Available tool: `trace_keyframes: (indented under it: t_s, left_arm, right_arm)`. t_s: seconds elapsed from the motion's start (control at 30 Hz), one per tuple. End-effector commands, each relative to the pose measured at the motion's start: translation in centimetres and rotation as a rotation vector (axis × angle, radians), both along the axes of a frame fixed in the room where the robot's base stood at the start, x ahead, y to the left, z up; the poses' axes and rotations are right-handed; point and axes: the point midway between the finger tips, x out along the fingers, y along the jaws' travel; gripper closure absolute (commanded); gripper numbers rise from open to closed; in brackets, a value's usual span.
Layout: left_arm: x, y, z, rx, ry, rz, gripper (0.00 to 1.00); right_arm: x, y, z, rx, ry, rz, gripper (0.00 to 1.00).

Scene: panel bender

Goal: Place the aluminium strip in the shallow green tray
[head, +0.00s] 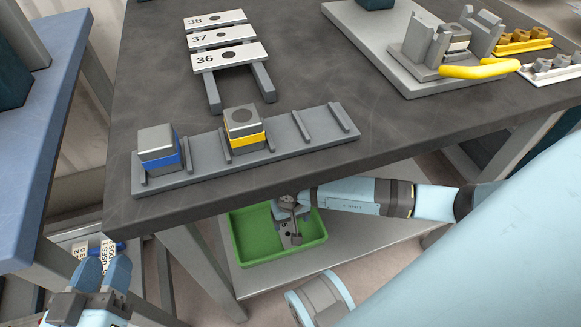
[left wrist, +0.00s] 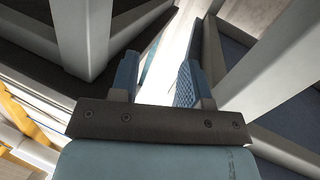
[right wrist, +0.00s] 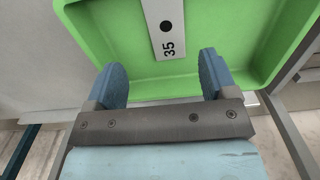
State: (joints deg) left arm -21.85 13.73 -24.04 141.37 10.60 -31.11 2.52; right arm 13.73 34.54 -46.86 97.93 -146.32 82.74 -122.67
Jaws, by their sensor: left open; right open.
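The aluminium strip, marked 35, (right wrist: 167,30) lies inside the shallow green tray (right wrist: 105,35), with its numbered end toward my right gripper (right wrist: 162,75). The right gripper is open and empty, its fingers apart on either side of the strip's line and not touching it. In the head view the green tray (head: 262,251) sits on the lower shelf, and the strip (head: 296,238) shows partly behind my right gripper (head: 287,205). My left gripper (head: 103,270) is open and empty at the lower left; the left wrist view (left wrist: 155,80) shows nothing between its fingers.
Strips marked 36, 37 and 38 (head: 230,58) lie across a grey rack on the dark bench (head: 310,60). A ridged grey holder (head: 290,152) carries blue-banded and yellow-banded blocks along the bench's front edge. A grey fixture with a yellow handle (head: 480,68) stands at right. A blue-topped table (head: 40,140) stands at left.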

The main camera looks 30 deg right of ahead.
Motion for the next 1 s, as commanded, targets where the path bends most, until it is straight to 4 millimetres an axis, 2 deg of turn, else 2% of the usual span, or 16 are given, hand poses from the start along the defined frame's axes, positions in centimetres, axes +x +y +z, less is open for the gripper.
trace_keyframes:
  t_s: [0.03,0.1,0.3,1.0]
  left_arm:
    - [-0.3,-0.2,0.1,-0.014,0.028,0.002,0.57]
    - [-0.5,-0.3,-0.2,-0.024,0.047,0.006,0.57]
    - [-0.6,-0.3,0.3,-0.044,0.033,0.015,0.57]
    - [-0.5,-0.3,0.9,-0.046,0.015,0.012,0.57]
  right_arm:
    - [0.0,-0.1,1.4,-0.002,-0.003,0.001,0.22]
    - [0.1,0.0,2.3,-0.001,-0.002,0.001,0.22]
    - [0.0,0.0,3.7,0.0,-0.001,-0.001,0.22]
    - [0.0,0.0,3.8,0.0,0.0,0.0,0.22]
